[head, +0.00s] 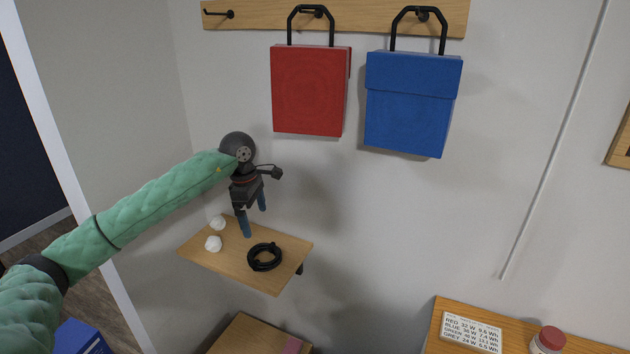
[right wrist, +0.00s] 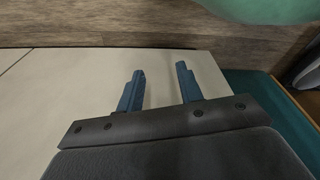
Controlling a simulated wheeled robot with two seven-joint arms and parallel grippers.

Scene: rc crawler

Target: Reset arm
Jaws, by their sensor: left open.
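My left arm, in a green quilted sleeve, reaches in from the left in the head view. Its gripper (head: 254,222) points down over a small wooden shelf (head: 203,257), its blue fingers apart with nothing between them. A coiled black cable (head: 264,257) lies on the shelf to the right of the fingers, and two white lumps (head: 213,243) lie to their left. My right gripper (right wrist: 160,70) shows only in the right wrist view. Its two blue fingers are apart and empty, over a pale flat surface (right wrist: 55,80).
A red bag (head: 309,92) and a blue bag (head: 412,105) hang from a wooden hook rail (head: 255,17). A lower right surface (head: 433,345) holds a printed card (head: 472,332) and a red-capped jar (head: 548,340). A blue box (head: 80,338) is at lower left.

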